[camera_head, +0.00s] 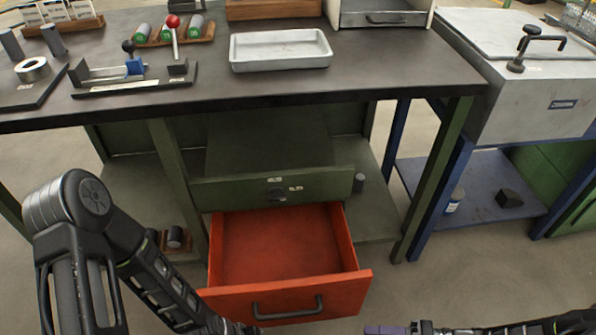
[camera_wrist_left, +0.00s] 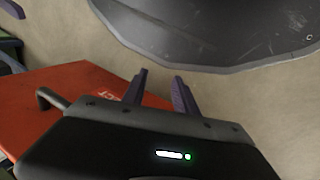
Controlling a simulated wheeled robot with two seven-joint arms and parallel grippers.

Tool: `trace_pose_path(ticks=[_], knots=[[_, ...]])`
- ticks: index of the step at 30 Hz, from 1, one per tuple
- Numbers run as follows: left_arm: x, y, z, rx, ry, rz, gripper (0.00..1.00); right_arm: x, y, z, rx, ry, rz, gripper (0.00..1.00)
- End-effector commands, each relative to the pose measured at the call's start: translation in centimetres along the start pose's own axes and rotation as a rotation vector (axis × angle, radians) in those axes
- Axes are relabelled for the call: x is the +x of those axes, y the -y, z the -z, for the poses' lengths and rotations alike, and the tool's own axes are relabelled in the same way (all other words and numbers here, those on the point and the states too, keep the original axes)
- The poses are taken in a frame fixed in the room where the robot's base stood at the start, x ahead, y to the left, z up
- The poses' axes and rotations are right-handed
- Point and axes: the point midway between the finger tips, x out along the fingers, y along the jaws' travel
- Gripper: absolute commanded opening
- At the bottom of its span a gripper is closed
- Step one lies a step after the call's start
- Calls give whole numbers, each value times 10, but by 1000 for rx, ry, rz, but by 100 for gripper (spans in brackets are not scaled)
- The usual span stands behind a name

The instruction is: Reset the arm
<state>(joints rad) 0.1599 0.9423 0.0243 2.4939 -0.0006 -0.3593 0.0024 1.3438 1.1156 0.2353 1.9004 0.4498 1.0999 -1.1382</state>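My left arm comes in from the left in the head view and runs down to the bottom edge, in front of the red drawer (camera_head: 275,245); its fingers are out of sight there. In the left wrist view my left gripper (camera_wrist_left: 160,80) has its two dark purple fingers apart with nothing between them. The red drawer (camera_wrist_left: 65,85) and its dark handle (camera_wrist_left: 48,98) lie left of the fingers, apart from them. My right arm comes in at the bottom right of the head view. A purple finger of my right gripper (camera_head: 388,329) shows at the bottom edge; its opening cannot be seen.
The red drawer is pulled out under the dark workbench (camera_head: 400,68) and looks empty. On the bench are a white tray (camera_head: 280,50) and a clamp fixture with a red-knobbed lever (camera_head: 174,35). A grey furnace-like box (camera_head: 530,100) stands right. Floor shows right of the drawer.

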Motion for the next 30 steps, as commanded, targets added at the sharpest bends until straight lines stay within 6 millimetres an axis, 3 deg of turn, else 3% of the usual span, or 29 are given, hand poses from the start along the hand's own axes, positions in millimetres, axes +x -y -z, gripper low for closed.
trace_pose_path(ticks=[11,21,30], knots=[[0,0,0,1,1,0,35,58,-31,-24,101,177,-334,36],[0,0,0,1,1,0,35,99,-68,-42,16,189,-887,36],[0,0,0,1,1,0,35,123,-51,-27,-205,0,-1065,36]])
